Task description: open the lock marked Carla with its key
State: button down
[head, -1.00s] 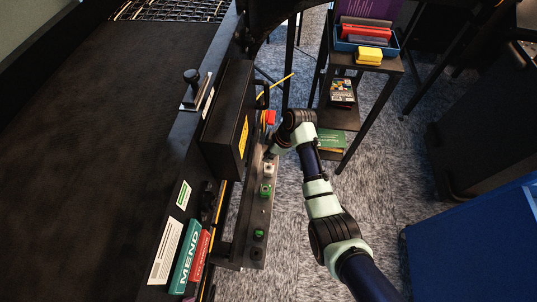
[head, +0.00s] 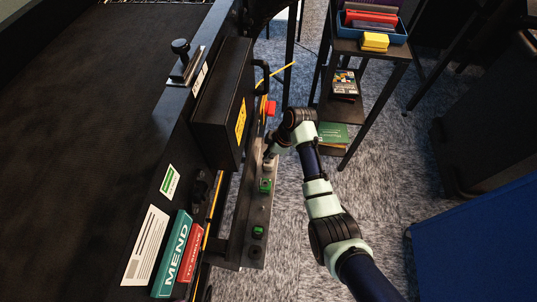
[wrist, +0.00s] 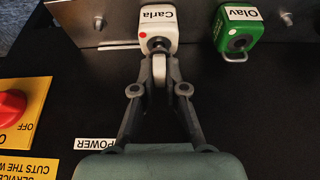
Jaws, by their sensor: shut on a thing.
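The white lock marked Carla (wrist: 139,37) hangs on a metal strip at the top of the wrist view, with a red dot beside its keyhole. My gripper (wrist: 160,68) is shut on a pale key (wrist: 160,71). The key points at the dark keyhole and its tip meets it or nearly so; how deep it goes cannot be told. In the head view my gripper (head: 269,157) is at the rail and covers most of the white lock.
A green lock marked Olav (wrist: 238,29) hangs to the right of Carla. A red switch (wrist: 10,104) on a yellow plate is at the left. The dark box (head: 222,105) stands left of my arm; a shelf (head: 372,52) with trays stands behind.

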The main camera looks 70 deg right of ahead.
jog(key=shift+m+h, duration=0.4)
jog(key=shift+m, duration=0.5)
jog(key=shift+r+m+h+p, duration=0.1)
jog(key=shift+m+h+p, duration=0.2)
jog(key=shift+m, duration=0.4)
jog(key=shift+a+p, duration=0.2)
jog(key=shift+p, duration=0.15)
jog(key=shift+d+r+m+p, duration=0.1)
jog(key=shift+d+m+p, duration=0.1)
jog(key=shift+m+p, duration=0.3)
jog(key=m+h+p, duration=0.1)
jog(key=m+p, duration=0.3)
jog(key=shift+g+h, duration=0.3)
jog(key=shift+h, duration=0.1)
jog(key=shift+m+h+p, duration=0.3)
jog(key=shift+m+p, duration=0.65)
jog(key=shift+m, duration=0.05)
jog(key=shift+m+g+h+p, duration=0.3)
jog(key=shift+m+g+p, duration=0.15)
jog(key=shift+m, duration=0.65)
jog(key=shift+f, duration=0.2)
